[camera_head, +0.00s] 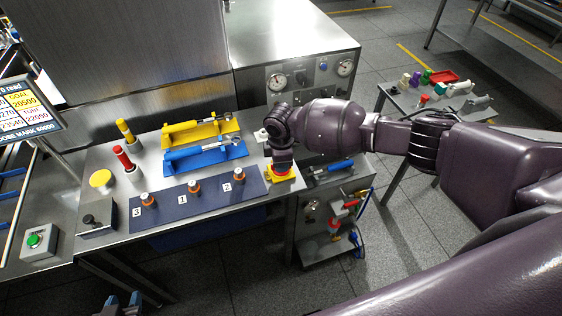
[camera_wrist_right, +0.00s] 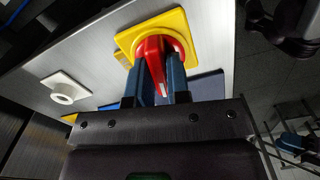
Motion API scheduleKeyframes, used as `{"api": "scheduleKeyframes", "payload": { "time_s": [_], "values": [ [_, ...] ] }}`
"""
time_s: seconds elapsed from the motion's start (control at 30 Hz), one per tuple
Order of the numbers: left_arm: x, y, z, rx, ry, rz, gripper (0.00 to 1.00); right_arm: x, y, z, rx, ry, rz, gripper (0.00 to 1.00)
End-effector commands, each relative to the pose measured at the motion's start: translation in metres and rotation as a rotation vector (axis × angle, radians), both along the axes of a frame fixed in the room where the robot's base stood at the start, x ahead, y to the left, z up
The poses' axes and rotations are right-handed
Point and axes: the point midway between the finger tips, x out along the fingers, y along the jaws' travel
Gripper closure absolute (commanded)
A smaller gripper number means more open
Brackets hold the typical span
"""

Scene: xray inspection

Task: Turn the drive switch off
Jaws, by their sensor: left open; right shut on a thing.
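The drive switch has a red rotary handle (camera_wrist_right: 151,62) on a square yellow plate (camera_wrist_right: 126,40), which also shows at the right front of the bench in the head view (camera_head: 270,176). My right gripper (camera_wrist_right: 154,82) is shut on the red handle, with one blue finger on each side of it. In the head view my right arm covers most of the switch. My left gripper (camera_head: 121,303) is open and empty at the bottom edge of the head view, in front of and below the bench, away from the switch.
A blue mat (camera_head: 210,208) with numbered posts lies left of the switch. A white fitting (camera_wrist_right: 63,91) is close to the switch. A gauge cabinet (camera_head: 310,75) stands behind my right arm. A control box (camera_head: 97,217) is at the left.

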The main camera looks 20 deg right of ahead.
Motion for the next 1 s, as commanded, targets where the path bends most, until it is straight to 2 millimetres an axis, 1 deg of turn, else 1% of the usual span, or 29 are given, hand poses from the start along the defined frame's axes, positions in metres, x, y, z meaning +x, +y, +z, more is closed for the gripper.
{"api": "scheduleKeyframes", "payload": {
  "time_s": [0.2, 0.4, 0.97, 1.0],
  "values": [
    [0.0011, -0.0002, 0.0004, 0.001, -0.002, -0.001, 0.57, -0.0008, -0.0006, -0.0011, -0.002, 0.002, 0.131, 1.0],
    [0.0033, -0.0005, 0.0014, 0.0, -0.007, -0.002, 0.57, -0.0007, -0.0005, -0.0009, -0.001, 0.002, 0.201, 1.0],
    [0.0054, -0.0008, 0.0025, 0.0, -0.011, -0.004, 0.57, -0.0006, -0.0004, -0.0007, -0.001, 0.001, 0.234, 1.0],
    [0.0053, -0.0008, 0.0024, 0.0, -0.01, -0.004, 0.57, -0.0006, -0.0003, -0.0007, -0.001, 0.001, 0.234, 0.81]
  ]
}}
